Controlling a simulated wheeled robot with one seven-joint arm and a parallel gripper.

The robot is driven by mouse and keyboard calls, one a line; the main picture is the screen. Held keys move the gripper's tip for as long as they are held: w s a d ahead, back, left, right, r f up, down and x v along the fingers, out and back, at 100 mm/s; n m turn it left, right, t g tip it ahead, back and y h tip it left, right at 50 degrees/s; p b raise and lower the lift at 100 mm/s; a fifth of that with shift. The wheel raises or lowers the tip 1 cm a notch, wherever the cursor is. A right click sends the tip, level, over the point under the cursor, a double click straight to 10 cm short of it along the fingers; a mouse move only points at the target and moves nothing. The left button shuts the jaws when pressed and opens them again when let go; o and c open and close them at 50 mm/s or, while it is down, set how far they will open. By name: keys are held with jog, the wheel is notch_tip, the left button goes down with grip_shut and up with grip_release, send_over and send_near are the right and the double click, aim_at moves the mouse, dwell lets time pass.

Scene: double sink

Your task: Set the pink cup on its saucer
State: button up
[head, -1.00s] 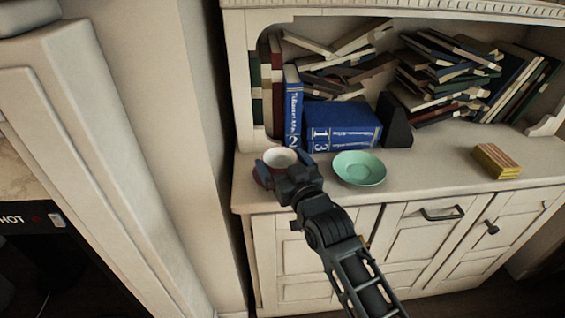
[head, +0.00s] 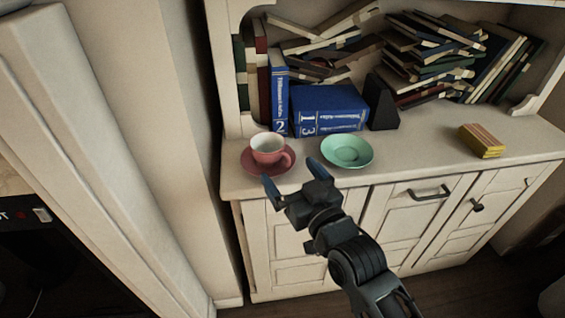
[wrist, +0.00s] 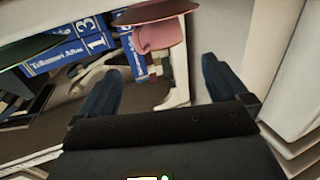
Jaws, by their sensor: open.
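The pink cup (head: 268,149) stands upright on a reddish-pink saucer (head: 253,168) at the left end of the cabinet top. Its handle points to the lower right and its inside is white. My gripper (head: 292,176) is open and empty, in front of the cup and apart from it, near the counter's front edge. In the wrist view the cup (wrist: 158,35) and saucer (wrist: 150,12) show at the top, beyond the spread fingers (wrist: 160,72).
A green saucer (head: 347,151) lies right of the cup. Blue books (head: 328,108) stand behind them, with a black bookend (head: 381,104) beside. A yellow block (head: 482,141) sits farther right. A wall (head: 165,130) rises on the left. The counter between green saucer and block is clear.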

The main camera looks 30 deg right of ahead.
jog(key=shift+s, duration=0.65)
jog(key=s+f+g, duration=0.2)
jog(key=s+f, duration=0.1)
jog(key=s, duration=2.6)
jog(key=s+r+g, duration=0.1)
jog(key=s+r, duration=0.4)
jog(key=s, duration=0.3)
jog(key=shift+s, duration=0.4)
jog(key=shift+a, duration=0.1)
jog(key=shift+r+p, duration=0.4)
jog(key=shift+p, duration=0.05)
